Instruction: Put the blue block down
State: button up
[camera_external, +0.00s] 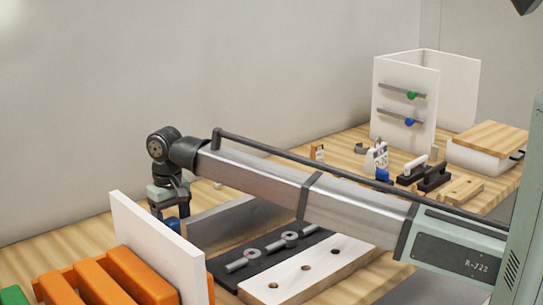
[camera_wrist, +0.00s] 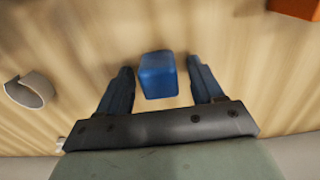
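The blue block (camera_wrist: 158,76) lies between the two fingers of my gripper (camera_wrist: 160,66) in the wrist view, with wood tabletop around it. A gap shows on each side, so the fingers are open and appear not to grip it. In the external view, my gripper (camera_external: 170,208) points down at the left part of the table, behind a white panel. A bit of the blue block (camera_external: 172,224) shows under the fingers, its lower part hidden by the panel.
Orange blocks (camera_external: 118,276) stand before the white panel (camera_external: 152,240). A dark fixture (camera_external: 285,236) and a white board with holes (camera_external: 305,267) lie under my arm. A pale curled strip (camera_wrist: 30,90) is left of the gripper in the wrist view. Tools crowd the back right.

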jog(key=shift+r, duration=0.1)
notch_tip(320, 180, up, 12)
dwell(0.7)
